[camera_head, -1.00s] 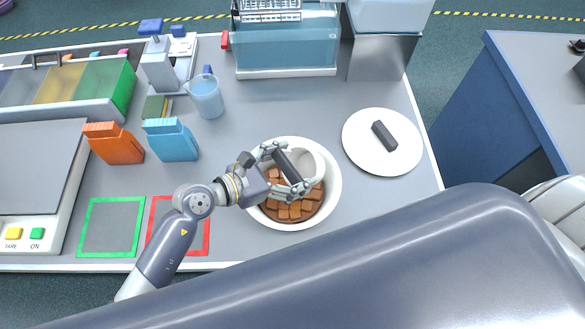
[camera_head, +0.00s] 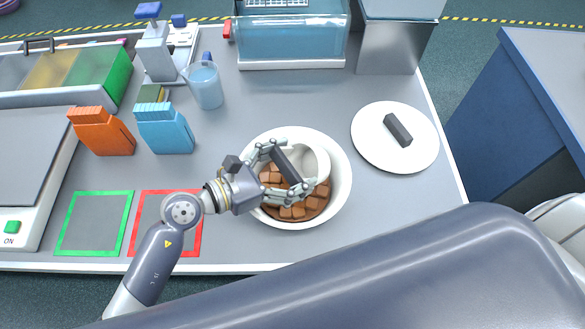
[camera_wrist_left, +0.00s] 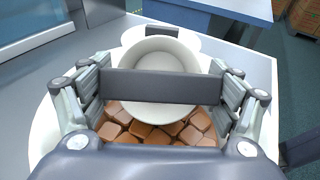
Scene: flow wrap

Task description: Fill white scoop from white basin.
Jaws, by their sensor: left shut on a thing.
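The white basin (camera_head: 340,195) stands on the grey table and holds brown cubes (camera_head: 300,207). My left gripper (camera_head: 287,172) is over the basin, shut on the dark handle of the white scoop (camera_head: 316,157). In the left wrist view the handle spans between the fingers of the gripper (camera_wrist_left: 160,87), and the round scoop bowl (camera_wrist_left: 160,60) lies just beyond it. The inside of the scoop that shows looks empty. The scoop is low in the basin at the cubes; whether it touches them I cannot tell. My right gripper is not in view.
A white plate (camera_head: 372,150) with a dark bar (camera_head: 397,130) lies right of the basin. A blue packet (camera_head: 165,130), an orange packet (camera_head: 101,132) and a clear jug (camera_head: 206,86) stand to the left. Green (camera_head: 65,222) and red (camera_head: 198,240) squares mark the front left.

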